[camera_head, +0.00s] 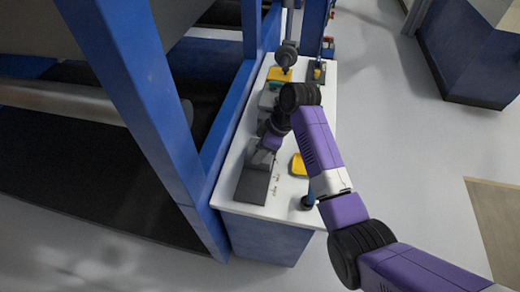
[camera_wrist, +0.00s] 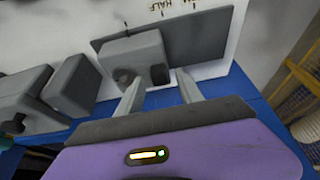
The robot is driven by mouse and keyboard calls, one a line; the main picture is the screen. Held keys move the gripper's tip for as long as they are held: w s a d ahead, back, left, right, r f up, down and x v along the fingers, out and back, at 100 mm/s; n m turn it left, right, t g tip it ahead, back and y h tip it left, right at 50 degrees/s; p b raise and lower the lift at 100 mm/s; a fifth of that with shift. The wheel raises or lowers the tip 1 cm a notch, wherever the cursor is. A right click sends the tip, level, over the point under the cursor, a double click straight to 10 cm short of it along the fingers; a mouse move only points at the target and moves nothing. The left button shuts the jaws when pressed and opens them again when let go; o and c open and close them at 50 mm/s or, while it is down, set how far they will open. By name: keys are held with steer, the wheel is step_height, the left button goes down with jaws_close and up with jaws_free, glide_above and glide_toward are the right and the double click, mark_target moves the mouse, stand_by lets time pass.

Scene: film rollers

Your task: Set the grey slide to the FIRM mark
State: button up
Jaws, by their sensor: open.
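The grey slide is a blocky piece (camera_wrist: 135,53) on a flat dark grey plate (camera_wrist: 195,35) in the wrist view. In the head view, the grey block (camera_head: 262,160) sits at the far end of the plate (camera_head: 252,187). The word HALF shows beside the plate at the wrist view's top edge; the FIRM mark is not readable in either view. My gripper (camera_wrist: 160,78) is open, its two fingers spread near the block's near right corner. I cannot tell whether a finger touches it. In the head view my purple wrist partly covers this area and the fingertips are hidden.
More grey blocks (camera_wrist: 72,88) stand left of the slide in the wrist view. A yellow piece (camera_head: 298,165) and a dark upright post (camera_head: 307,201) are on the white bench top (camera_head: 228,165). A blue frame post (camera_head: 145,100) rises close along the bench's left side.

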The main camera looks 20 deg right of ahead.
jaws_close()
stand_by(1.4)
